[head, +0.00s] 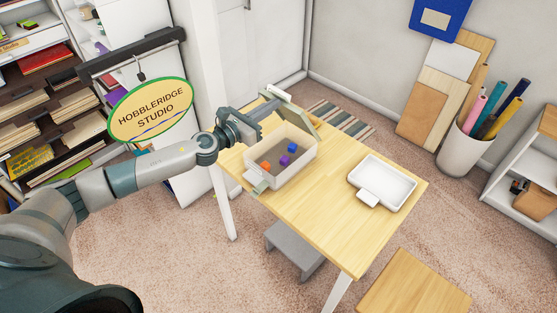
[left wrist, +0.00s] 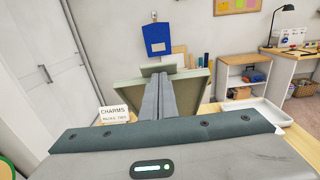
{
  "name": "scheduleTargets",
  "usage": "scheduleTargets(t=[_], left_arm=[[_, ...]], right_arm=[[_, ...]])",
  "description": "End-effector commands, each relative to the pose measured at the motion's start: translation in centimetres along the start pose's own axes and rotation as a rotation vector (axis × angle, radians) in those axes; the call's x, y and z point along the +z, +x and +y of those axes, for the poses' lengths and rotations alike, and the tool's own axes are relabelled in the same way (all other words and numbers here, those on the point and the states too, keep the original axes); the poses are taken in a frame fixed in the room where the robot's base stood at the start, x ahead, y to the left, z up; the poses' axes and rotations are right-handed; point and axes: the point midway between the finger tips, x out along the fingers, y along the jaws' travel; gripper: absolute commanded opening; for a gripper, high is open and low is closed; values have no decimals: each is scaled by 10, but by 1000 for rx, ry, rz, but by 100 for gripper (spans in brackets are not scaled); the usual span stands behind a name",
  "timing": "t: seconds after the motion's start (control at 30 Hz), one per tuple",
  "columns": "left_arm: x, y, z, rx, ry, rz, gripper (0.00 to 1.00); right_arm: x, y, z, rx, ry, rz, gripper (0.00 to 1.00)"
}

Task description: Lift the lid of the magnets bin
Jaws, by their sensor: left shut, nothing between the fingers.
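The bin (head: 297,172) is a pale open-topped box on the wooden table in the head view, with orange, purple (head: 285,160) and blue pieces inside. Its grey-green lid (head: 298,112) stands raised and tilted at the far side; it also shows in the left wrist view (left wrist: 128,92). My left gripper (head: 272,106) is shut and empty, its fingertips at the raised lid, over the bin's far left side. In the left wrist view the closed fingers (left wrist: 160,82) overlap the lid; whether they touch it I cannot tell. My right gripper is not in view.
A shallow white tray (head: 364,171) lies right of the bin on the table (head: 340,235). A white card (left wrist: 114,114) reading "CHARMS" shows in the left wrist view. A hanging oval sign (head: 150,110) is close to my left arm. The table's front is clear.

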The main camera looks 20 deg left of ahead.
Motion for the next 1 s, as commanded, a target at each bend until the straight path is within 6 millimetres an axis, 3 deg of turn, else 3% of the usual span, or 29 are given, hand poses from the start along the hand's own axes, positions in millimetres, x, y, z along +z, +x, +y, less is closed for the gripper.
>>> scheduleTargets(t=[1.0], left_arm=[[28, 43, 0, 0, 2, -1, 0]], right_arm=[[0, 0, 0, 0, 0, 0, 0]])
